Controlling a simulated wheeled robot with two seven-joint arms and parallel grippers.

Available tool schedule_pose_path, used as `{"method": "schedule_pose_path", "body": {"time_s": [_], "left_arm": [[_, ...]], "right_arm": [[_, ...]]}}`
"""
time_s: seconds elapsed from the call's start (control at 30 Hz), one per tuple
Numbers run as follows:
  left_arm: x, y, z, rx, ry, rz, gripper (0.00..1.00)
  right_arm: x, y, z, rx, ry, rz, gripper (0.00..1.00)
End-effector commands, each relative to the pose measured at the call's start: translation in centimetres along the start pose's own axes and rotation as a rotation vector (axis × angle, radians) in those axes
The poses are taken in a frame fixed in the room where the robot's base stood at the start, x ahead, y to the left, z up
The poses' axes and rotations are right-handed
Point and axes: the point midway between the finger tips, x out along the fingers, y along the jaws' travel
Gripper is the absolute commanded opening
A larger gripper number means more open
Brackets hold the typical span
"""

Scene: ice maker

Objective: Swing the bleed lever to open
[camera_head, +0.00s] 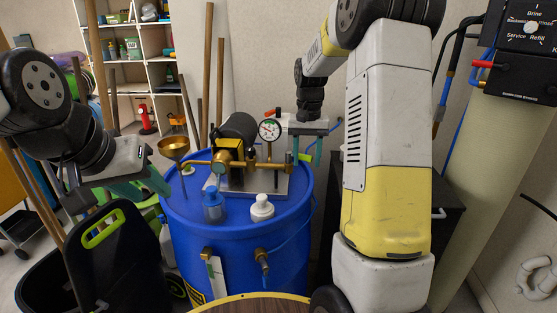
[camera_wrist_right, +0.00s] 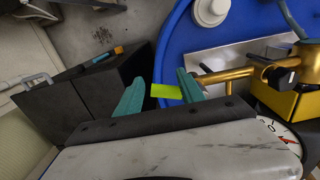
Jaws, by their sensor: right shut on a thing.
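A brass pipe assembly stands on a metal plate (camera_head: 270,180) on top of the blue drum (camera_head: 185,255). At its right end is a small lime-green lever (camera_head: 305,157), which I take as the bleed lever; it also shows in the right wrist view (camera_wrist_right: 166,91). My right gripper (camera_head: 308,154) points down with its teal fingers around the lime-green piece and is shut on it. The fingers partly hide the lever in the head view. My left gripper (camera_head: 122,190) is open and empty, left of the drum, its fingers apart.
A pressure gauge (camera_head: 269,130), a black motor (camera_head: 237,133) and a brass funnel (camera_head: 173,150) stand on the drum. A black cabinet (camera_wrist_right: 85,95) is beside the drum.

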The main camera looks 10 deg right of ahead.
Motion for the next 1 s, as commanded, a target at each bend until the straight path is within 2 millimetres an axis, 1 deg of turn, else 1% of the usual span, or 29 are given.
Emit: {"method": "schedule_pose_path", "body": {"time_s": [0.03,0.17,0.4,0.8,1.0], "left_arm": [[0.0,0.0,0.0,0.0,0.0,0.0,0.4],[0.0,0.0,0.0,0.0,0.0,0.0,0.4],[0.0,0.0,0.0,0.0,0.0,0.0,0.4],[0.0,0.0,0.0,0.0,0.0,0.0,0.4],[0.0,0.0,0.0,0.0,0.0,0.0,0.4]], "right_arm": [[-0.3,-0.2,-0.8,0.003,0.027,-0.006,0.4],[-0.7,-0.4,-0.8,0.0,0.028,-0.009,0.4],[-3.2,-0.6,-0.8,-0.003,0.034,-0.013,0.4],[-6.8,-0.6,-0.5,-0.005,0.022,-0.01,0.4],[-7.3,-0.6,-0.4,-0.005,0.019,-0.009,0.4]]}}
